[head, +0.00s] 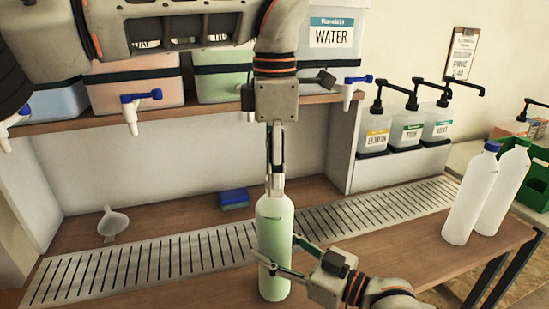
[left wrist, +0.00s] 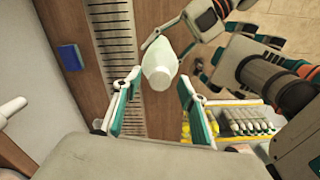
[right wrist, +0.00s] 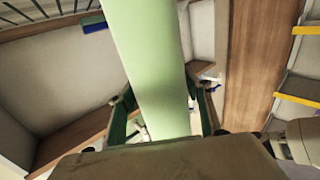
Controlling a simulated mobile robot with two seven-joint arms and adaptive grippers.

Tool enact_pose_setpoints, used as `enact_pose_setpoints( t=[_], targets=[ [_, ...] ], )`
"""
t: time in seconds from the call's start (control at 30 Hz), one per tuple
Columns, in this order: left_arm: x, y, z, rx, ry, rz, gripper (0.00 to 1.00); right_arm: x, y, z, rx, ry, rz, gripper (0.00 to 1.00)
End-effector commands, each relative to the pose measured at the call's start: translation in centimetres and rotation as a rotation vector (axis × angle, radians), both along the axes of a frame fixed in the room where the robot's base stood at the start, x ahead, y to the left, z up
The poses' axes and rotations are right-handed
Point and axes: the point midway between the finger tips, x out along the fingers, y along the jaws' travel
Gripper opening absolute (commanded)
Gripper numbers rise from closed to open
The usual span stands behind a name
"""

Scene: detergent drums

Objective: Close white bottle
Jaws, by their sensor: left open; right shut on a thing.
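A translucent bottle (head: 273,235), pale green in its body, stands upright at the front edge of the counter. My right gripper (head: 279,262) is shut around its lower body, and the bottle fills the middle of the right wrist view (right wrist: 150,65). My left gripper (head: 277,172) points straight down over the bottle's top, fingers apart. In the left wrist view the bottle's pale top (left wrist: 160,72) lies between the open fingers with gaps at both sides. The fingers hide the mouth in the head view, so I cannot tell whether a cap is on it.
Two white bottles, one blue-capped (head: 470,195) and one green-capped (head: 503,187), stand at the counter's right. A funnel (head: 112,223) and blue sponge (head: 234,199) lie behind the metal grate (head: 180,257). Tapped containers (head: 332,40) sit on the shelf above; pump bottles (head: 407,130) stand right.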

Motion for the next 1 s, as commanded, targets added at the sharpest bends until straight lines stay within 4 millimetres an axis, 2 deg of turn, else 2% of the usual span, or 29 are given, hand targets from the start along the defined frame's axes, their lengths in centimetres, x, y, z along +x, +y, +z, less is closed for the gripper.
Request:
enact_pose_setpoints(
  t=[0.17,0.4,0.57,0.8,1.0],
  targets=[
    [0.0,0.0,2.1,-0.001,-0.004,0.002,0.42,0.0,0.0,0.0,-0.001,0.001,0.000,0.00],
    [0.0,-0.1,7.2,-0.001,-0.006,0.002,0.42,0.0,0.0,0.0,-0.001,0.000,0.000,0.00],
    [0.0,-0.1,9.9,-0.001,-0.005,0.001,0.42,0.0,0.0,0.0,-0.001,0.000,0.000,0.00],
    [0.0,0.0,11.7,0.000,-0.002,-0.001,0.42,0.0,0.0,0.0,-0.001,0.000,0.000,0.00],
    [0.0,0.0,11.9,0.000,0.000,0.000,0.42,0.0,0.0,0.0,-0.001,0.000,0.000,0.00]
  ],
)
